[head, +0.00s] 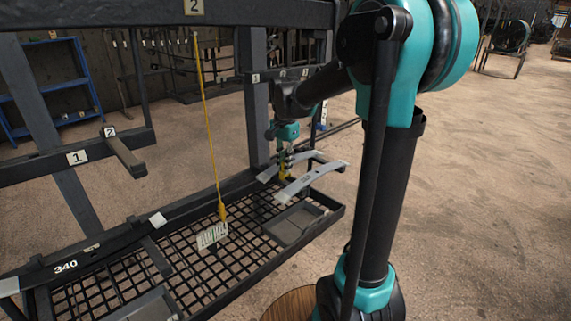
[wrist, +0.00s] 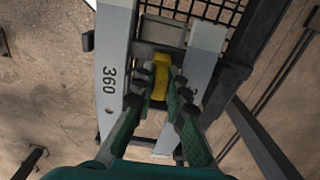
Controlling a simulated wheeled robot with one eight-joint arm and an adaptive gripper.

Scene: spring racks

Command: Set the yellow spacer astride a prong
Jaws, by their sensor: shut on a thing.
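My gripper (head: 284,163) is shut on the yellow spacer (head: 284,175), low at the right end of the rack. In the wrist view the spacer (wrist: 162,72) sits between my fingertips (wrist: 161,92). It is over the gap between two grey leaf springs, the left one marked 360 (wrist: 112,80) and the other on the right (wrist: 206,55). Dark rack parts lie beneath the spacer; I cannot tell whether it touches them. In the head view a prong (head: 125,155) marked 2 sticks out from the rack's left beam. The springs (head: 308,183) also show there, either side of the spacer.
A mesh shelf (head: 180,262) with a grey tray (head: 295,222) lies below. Dark rack posts (head: 255,100) stand close behind my gripper. Open floor lies to the right.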

